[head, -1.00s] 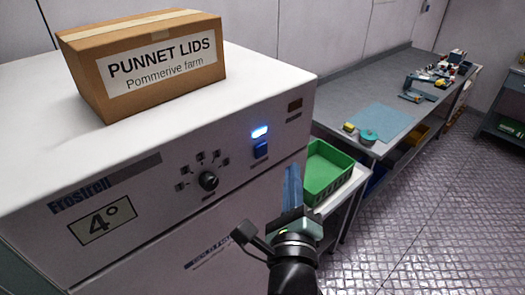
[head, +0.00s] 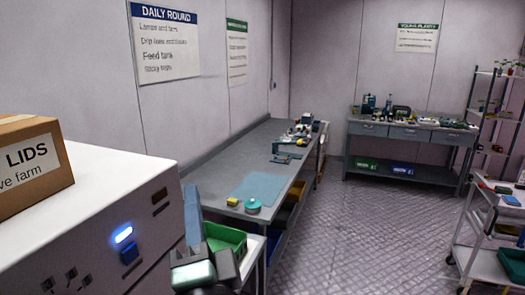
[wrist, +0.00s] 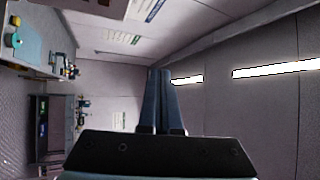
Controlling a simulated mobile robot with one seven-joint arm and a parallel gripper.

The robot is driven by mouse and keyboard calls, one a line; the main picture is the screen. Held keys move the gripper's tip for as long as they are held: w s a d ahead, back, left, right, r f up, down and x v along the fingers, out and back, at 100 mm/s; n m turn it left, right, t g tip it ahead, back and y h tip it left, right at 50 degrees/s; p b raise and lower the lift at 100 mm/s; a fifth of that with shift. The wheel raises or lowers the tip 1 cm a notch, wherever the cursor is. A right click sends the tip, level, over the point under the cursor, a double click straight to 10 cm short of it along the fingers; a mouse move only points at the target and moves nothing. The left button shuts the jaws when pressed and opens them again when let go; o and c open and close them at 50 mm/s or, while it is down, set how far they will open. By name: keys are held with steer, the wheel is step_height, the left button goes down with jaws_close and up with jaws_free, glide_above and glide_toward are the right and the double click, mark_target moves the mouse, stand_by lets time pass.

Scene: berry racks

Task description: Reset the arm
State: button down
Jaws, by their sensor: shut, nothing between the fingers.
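My gripper (head: 191,212) shows at the lower left of the head view, pointing up, in front of the right side of the white cooling unit. In the wrist view my gripper (wrist: 167,75) has its two blue fingers together with nothing between them. Behind the fingers there is only wall and ceiling, turned sideways. The fingers touch nothing that I can see.
The white unit (head: 95,190) with a lit blue switch (head: 129,252) and a cardboard box (head: 32,168) on top stands at left. A green crate (head: 228,240) sits beside it. A long grey bench (head: 220,180) runs behind. Floor (head: 330,230) is clear; a white cart (head: 480,255) stands at right.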

steer(key=s+d+r+n+t+h+b, duration=0.2)
steer(key=s+d+r+n, duration=0.3)
steer(key=r, duration=0.3)
steer(key=s+d+r+n+t+h+b, duration=0.2)
steer(key=s+d+r+n+t+h, duration=0.2)
steer(key=r, duration=0.5)
steer(key=s+n, duration=0.2)
steer(key=n, duration=0.1)
steer(key=shift+d+t, duration=0.3)
steer(key=shift+d, duration=0.1)
stand_by(2.4)
